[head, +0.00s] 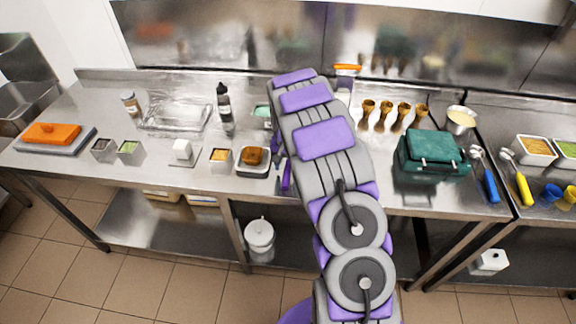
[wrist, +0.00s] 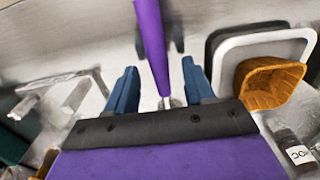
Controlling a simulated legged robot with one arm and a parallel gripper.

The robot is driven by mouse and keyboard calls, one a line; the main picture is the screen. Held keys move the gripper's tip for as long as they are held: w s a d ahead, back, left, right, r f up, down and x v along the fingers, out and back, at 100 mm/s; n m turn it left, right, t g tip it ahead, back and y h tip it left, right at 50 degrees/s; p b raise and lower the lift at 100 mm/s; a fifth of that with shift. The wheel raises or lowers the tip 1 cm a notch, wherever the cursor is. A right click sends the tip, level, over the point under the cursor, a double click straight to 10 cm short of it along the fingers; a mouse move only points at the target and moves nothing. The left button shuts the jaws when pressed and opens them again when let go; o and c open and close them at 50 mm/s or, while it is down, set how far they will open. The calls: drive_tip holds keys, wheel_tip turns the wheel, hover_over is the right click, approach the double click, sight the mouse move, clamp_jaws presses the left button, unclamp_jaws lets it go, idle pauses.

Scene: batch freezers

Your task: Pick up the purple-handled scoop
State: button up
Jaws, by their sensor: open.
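The purple-handled scoop (wrist: 150,42) shows in the wrist view as a long purple handle running down from the top edge, with a bit of silver metal at its lower end. The rest of the scoop is hidden behind my gripper's dark front edge. My gripper (wrist: 159,72) is open, with one blue finger on each side of the handle. Gaps show between the handle and the fingers, and I cannot tell the height between them. In the head view my arm covers the gripper; a narrow purple piece (head: 287,176) shows beside it, probably the handle.
A white-rimmed tray (wrist: 228,50) with an orange-brown item (wrist: 268,82) lies right of the fingers, near a labelled bottle (wrist: 292,148). A green case (head: 432,155), cones (head: 384,113) and blue (head: 490,186) and yellow (head: 524,188) scoops stand right of my arm.

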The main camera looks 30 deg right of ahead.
wheel_tip(320, 180, down, 2)
drive_tip(key=shift+f, duration=0.15)
drive_tip(key=shift+d, duration=0.1)
drive_tip(key=shift+c, duration=0.3)
drive_tip(key=shift+d, duration=0.1)
drive_tip(key=shift+c, duration=0.8)
clamp_jaws()
